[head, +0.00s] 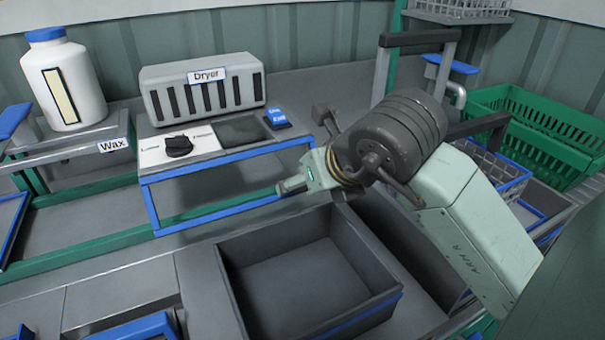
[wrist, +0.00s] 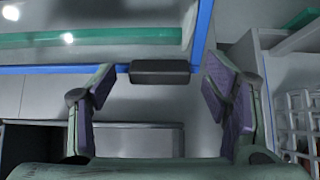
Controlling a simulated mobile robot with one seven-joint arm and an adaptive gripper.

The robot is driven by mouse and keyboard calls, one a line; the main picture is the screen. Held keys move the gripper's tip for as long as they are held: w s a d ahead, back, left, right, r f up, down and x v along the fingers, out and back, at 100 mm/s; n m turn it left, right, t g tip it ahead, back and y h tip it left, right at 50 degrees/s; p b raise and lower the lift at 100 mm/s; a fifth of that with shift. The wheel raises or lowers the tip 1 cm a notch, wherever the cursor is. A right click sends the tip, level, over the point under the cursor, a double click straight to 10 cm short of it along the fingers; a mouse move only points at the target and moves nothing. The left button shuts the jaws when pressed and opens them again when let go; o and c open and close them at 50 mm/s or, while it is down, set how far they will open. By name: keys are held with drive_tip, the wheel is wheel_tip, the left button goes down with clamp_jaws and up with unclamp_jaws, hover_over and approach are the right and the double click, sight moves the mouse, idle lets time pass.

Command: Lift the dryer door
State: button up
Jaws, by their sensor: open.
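The grey dryer (head: 205,88) stands at the back with a "Dryer" label and dark slots. Below its control panel hangs the dryer door, a see-through pane in a blue frame (head: 218,210); it looks down. In the wrist view, the door's blue lower edge (wrist: 40,70) runs across, with a dark handle block (wrist: 160,72) on it. My gripper (head: 291,186) is at the door's lower right corner. In the wrist view my gripper (wrist: 160,84) is open, one finger on each side of the handle, with gaps showing. Contact is not visible.
An empty grey bin (head: 290,285) lies below my gripper. A dial (head: 178,145) and a blue switch (head: 277,117) sit on the panel above the door. A white wax bottle (head: 63,80) stands left; green crates (head: 545,130) stand right.

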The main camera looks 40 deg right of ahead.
drive_tip(key=shift+w+f, duration=0.2)
clamp_jaws()
idle(1.0)
